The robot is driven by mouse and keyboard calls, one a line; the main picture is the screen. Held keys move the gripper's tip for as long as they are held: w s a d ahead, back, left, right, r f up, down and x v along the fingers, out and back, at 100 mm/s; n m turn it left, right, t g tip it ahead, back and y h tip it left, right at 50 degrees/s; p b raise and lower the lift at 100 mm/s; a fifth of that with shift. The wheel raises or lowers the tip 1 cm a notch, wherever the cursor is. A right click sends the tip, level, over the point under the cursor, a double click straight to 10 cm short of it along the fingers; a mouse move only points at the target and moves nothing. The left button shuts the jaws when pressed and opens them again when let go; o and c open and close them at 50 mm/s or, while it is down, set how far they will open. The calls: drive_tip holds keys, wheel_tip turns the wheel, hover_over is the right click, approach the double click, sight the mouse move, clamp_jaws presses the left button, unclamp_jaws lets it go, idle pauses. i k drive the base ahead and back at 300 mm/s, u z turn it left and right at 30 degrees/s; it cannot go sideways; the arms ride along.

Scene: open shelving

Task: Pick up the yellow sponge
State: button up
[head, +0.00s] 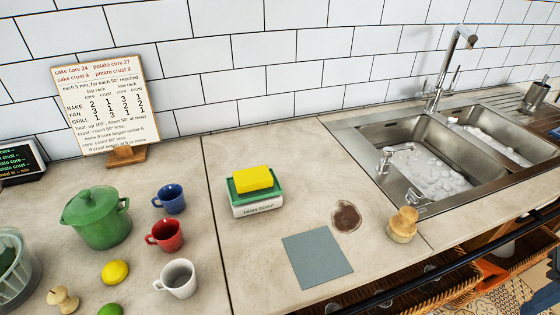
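The yellow sponge (253,179) is a bright rectangular block. It lies on top of a small green-and-white box (257,206) with lettering on its front, on the beige countertop. The sponge's top and front are unobstructed in the head view. My gripper is not in view, and nothing touches the sponge except the box under it.
A steel sink (366,135) with suds is beyond. Mugs (171,198), a green pot (96,218) and a recipe board (106,105) stand left. Counter around the box is clear.

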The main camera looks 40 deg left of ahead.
sight(257, 180)
drive_tip(key=u, duration=2.15)
